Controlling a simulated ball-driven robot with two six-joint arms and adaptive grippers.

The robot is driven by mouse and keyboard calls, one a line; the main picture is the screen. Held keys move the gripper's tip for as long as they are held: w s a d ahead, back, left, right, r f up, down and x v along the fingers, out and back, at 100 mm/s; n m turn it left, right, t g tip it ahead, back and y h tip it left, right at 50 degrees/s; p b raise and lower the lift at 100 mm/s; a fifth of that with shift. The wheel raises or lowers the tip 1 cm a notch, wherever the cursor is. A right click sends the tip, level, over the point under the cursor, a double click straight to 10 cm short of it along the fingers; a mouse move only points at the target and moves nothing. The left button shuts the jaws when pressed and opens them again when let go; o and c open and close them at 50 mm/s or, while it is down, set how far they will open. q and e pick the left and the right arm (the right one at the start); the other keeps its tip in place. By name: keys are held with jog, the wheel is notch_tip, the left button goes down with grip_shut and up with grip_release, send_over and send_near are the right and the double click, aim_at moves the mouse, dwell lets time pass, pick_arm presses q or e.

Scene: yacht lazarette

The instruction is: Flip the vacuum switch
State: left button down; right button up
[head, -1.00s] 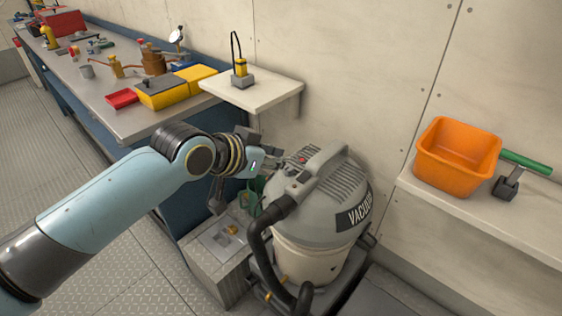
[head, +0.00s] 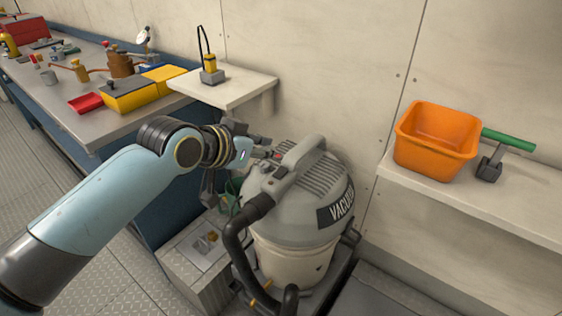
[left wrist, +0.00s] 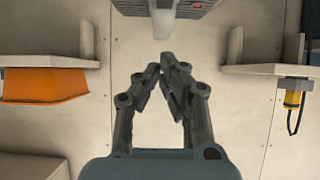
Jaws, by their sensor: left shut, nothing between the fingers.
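The grey vacuum (head: 310,205), a canister with a "VACUUM" label, stands right of the workbench. The switch cannot be made out there. My right gripper is not in view.
A white wall shelf (head: 235,92) holding a yellow device (head: 210,65) is behind my left gripper. An orange bin (head: 435,140) and a green-handled tool (head: 505,140) sit on the right shelf (head: 470,205). A black hose (head: 232,240) curves down the vacuum's front. A grey box (head: 195,262) stands to its left.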

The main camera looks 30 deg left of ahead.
aim_at(289, 164)
pick_arm(q)
jog(key=x, duration=0.6)
jog(key=shift+w+f, duration=0.25)
jog(key=shift+f, duration=0.95)
jog(key=shift+w+f+b, duration=0.1)
jog(key=shift+f+b, duration=0.2)
jog(key=shift+f, duration=0.45)
jog(key=shift+w+d+r+p, duration=0.1)
jog(key=shift+w+r+p, duration=0.05)
jog(key=shift+p, duration=0.3)
jog(key=shift+g+p, duration=0.3)
jog(key=shift+g, duration=0.1)
jog(key=shift+f, duration=0.4)
